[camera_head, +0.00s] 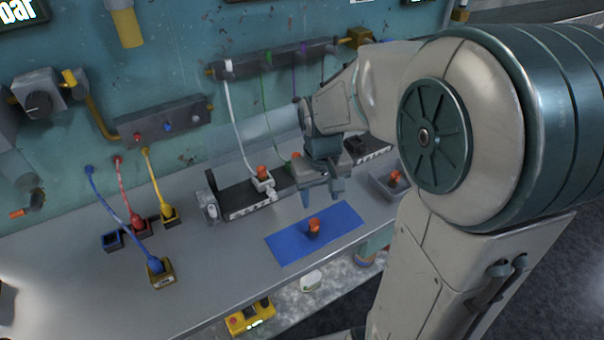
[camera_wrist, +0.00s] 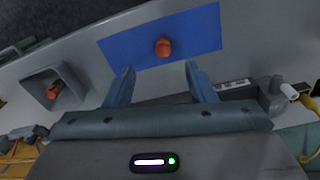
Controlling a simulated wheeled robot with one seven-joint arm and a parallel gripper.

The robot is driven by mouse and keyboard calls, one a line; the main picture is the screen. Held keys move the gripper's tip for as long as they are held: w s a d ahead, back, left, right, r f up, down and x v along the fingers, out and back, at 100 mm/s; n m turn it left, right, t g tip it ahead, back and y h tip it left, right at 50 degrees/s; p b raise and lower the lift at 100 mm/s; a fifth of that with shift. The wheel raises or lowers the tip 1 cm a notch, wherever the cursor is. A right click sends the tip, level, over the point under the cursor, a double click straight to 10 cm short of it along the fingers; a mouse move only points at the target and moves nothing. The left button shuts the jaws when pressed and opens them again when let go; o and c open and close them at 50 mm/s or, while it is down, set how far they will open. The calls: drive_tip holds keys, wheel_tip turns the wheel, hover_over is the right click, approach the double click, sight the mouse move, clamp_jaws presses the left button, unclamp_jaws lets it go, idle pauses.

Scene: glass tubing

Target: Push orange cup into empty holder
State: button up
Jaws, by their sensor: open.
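An orange cup (camera_head: 314,227) with a dark lower part stands on the blue mat (camera_head: 284,246). In the wrist view the orange cup (camera_wrist: 163,47) is ahead of and between the fingertips, apart from them. My gripper (camera_head: 322,196) is open and empty, pointing down above the bench behind the mat; its spread fingers (camera_wrist: 157,72) also show in the wrist view. A dark rack (camera_head: 240,203) stands along the wall, with an orange-topped piece (camera_head: 263,172) in a white holder on it. My arm hides part of the rack, and I cannot tell which holder is empty.
A grey square tray (camera_head: 378,187) holding another orange piece (camera_head: 396,176) sits right of the mat. Blue, red and yellow cables plug into blocks at left, one into a yellow-based block (camera_head: 161,276). The bench's front edge lies close before the mat.

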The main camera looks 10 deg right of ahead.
drive_tip(key=w, duration=0.2)
drive_tip(key=p, duration=0.1)
hover_over(314, 221)
drive_tip(key=shift+g, duration=0.3)
drive_tip(key=f, duration=0.8)
drive_tip(key=shift+s+d+f, duration=0.1)
drive_tip(key=shift+s+f, duration=0.1)
drive_tip(key=shift+s, duration=0.05)
drive_tip(key=shift+w+f+p, duration=0.15)
drive_tip(key=shift+f+p, duration=0.2)
drive_tip(key=shift+f, duration=1.1)
drive_tip(key=shift+w+f+p, duration=0.1)
drive_tip(key=shift+f+p, duration=0.2)
drive_tip(key=shift+f, duration=1.15)
drive_tip(key=c, duration=1)
